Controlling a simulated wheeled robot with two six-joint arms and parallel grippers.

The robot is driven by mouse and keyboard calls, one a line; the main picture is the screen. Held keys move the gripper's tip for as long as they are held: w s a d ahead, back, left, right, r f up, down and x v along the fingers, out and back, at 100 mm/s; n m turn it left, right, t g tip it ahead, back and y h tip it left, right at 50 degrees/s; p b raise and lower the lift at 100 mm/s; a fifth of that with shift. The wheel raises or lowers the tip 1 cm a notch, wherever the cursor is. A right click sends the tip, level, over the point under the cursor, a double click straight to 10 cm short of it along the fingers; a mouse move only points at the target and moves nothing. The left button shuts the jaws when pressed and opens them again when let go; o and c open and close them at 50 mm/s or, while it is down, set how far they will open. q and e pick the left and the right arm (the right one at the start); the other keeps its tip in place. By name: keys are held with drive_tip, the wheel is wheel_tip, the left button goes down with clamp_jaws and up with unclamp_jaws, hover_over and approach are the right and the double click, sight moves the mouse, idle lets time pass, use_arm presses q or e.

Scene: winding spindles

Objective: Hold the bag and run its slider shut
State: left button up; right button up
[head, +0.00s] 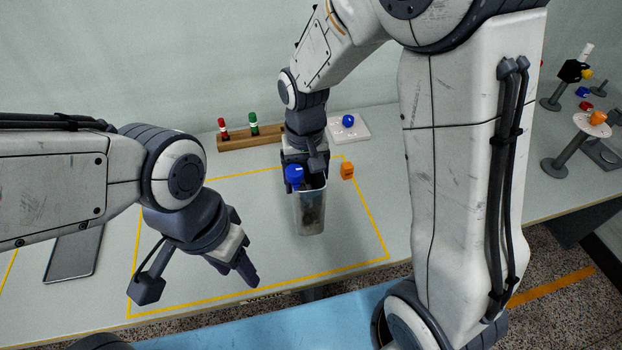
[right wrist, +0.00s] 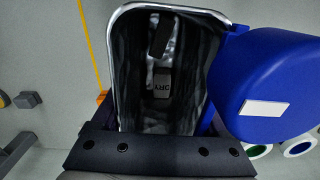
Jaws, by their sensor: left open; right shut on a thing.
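The bag (head: 309,212) is a clear upright pouch with dark contents, inside the yellow outline near the table's middle. In the right wrist view I look down into the bag's open mouth (right wrist: 190,55), where a small packet marked "DRY" (right wrist: 162,85) lies. The blue slider (head: 294,174) is at the left end of the mouth; in the right wrist view it is the large blue block (right wrist: 275,90) at the right. My right gripper (head: 313,172) is shut on the bag near its top. My left gripper (head: 248,270) is open and empty, left of the bag and apart from it.
A wooden rack (head: 240,138) with red and green capped vials stands behind. A white tile (head: 352,128) with a blue piece and an orange block (head: 347,171) are right of the bag. A dark tablet (head: 75,254) lies left. Spindles (head: 568,146) stand far right.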

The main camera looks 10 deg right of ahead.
drive_tip(key=w+a+f+b, duration=0.3)
drive_tip(key=w+a+f, duration=0.2)
drive_tip(key=a+f, duration=0.3)
drive_tip(key=shift+w+a+f, duration=0.25)
drive_tip(key=shift+a+f, duration=0.05)
idle(0.7)
drive_tip(key=shift+f+b, duration=0.3)
drive_tip(key=shift+f, duration=0.3)
idle(0.8)
drive_tip(key=o, duration=1.5)
drive_tip(key=shift+o, duration=0.2)
